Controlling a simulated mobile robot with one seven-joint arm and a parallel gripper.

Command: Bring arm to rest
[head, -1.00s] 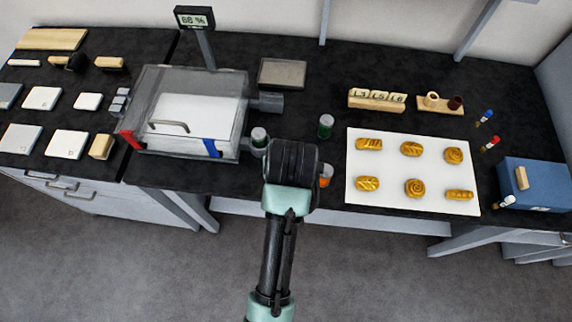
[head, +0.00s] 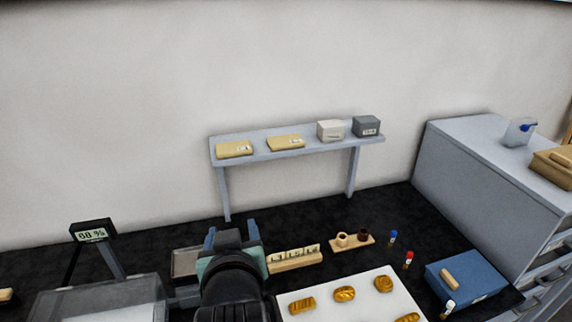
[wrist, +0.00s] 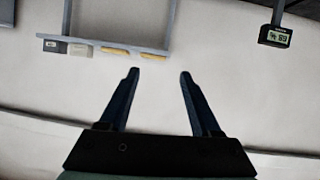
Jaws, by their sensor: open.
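My gripper (head: 231,234) is raised above the dark worktop in the head view, its two blue fingers pointing toward the back wall. In the wrist view my gripper (wrist: 160,75) is open, with nothing between its fingers. My arm comes up from the bottom of the head view and hides part of the worktop.
A shelf (head: 300,147) with boxes stands behind. A humidity display (head: 92,232) and clear chamber (head: 100,300) are left. A labelled block rack (head: 295,262), a white board (head: 350,288) with gilt pieces and a blue box (head: 472,276) are right. Upper wall space is free.

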